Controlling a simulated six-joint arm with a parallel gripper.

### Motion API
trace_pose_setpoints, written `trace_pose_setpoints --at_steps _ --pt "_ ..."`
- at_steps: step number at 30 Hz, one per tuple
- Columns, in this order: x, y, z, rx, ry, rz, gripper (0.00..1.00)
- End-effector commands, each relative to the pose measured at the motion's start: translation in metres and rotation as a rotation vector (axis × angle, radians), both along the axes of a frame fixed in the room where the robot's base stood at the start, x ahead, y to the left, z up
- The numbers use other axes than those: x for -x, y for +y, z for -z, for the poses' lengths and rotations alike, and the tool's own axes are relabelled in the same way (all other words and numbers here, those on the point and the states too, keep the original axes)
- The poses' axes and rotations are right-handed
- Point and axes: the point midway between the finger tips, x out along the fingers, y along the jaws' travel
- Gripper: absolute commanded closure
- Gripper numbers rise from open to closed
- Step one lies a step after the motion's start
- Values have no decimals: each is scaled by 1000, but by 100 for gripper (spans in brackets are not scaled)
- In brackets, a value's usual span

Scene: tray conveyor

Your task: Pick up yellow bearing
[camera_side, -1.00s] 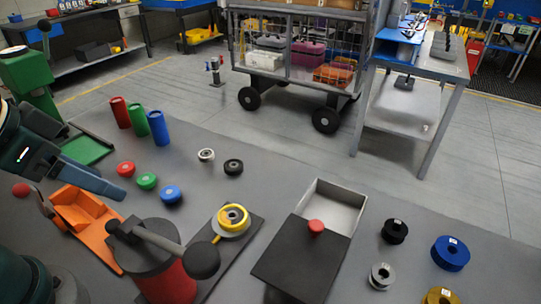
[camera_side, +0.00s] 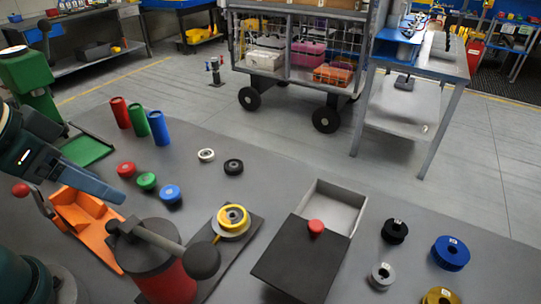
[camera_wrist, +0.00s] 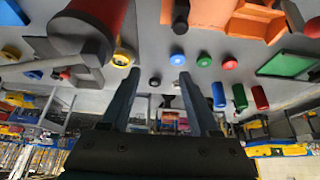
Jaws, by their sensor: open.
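In the side view a yellow ring (camera_side: 232,215) with a dark centre sits on a pale round base on a dark plate. It also shows in the wrist view (camera_wrist: 121,60), left of my fingers. A second yellow ring-shaped part (camera_side: 440,297), bearing a pale label, is cut off by the bottom edge of the side view. I cannot tell which one is the bearing. My gripper (camera_wrist: 158,74) is open and empty in the wrist view, its two fingers apart. In the side view my gripper (camera_side: 117,196) hangs at left, above the orange tray and apart from both yellow parts.
A red drum with a lever (camera_side: 155,265) stands between my gripper and the nearer yellow ring. An open box with a dark lid (camera_side: 302,262) is to the right. Several coloured discs and cylinders stand behind. Black (camera_side: 394,231), blue (camera_side: 450,253) and silver (camera_side: 382,277) rings lie at right.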

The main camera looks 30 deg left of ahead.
Motion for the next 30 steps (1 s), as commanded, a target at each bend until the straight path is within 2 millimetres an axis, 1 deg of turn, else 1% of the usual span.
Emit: trace_pose_setpoints --at_steps 14,15,18,26,29,30 --pt "0 0 0 0 0 0 38" --pt "0 0 0 0 0 0 34" --pt "0 0 0 0 0 0 0" --pt "-2 0 -1 6 -9 -11 0" --pt "-16 5 -9 -12 -89 -29 0" --pt "-27 11 -18 -37 -155 -35 0"
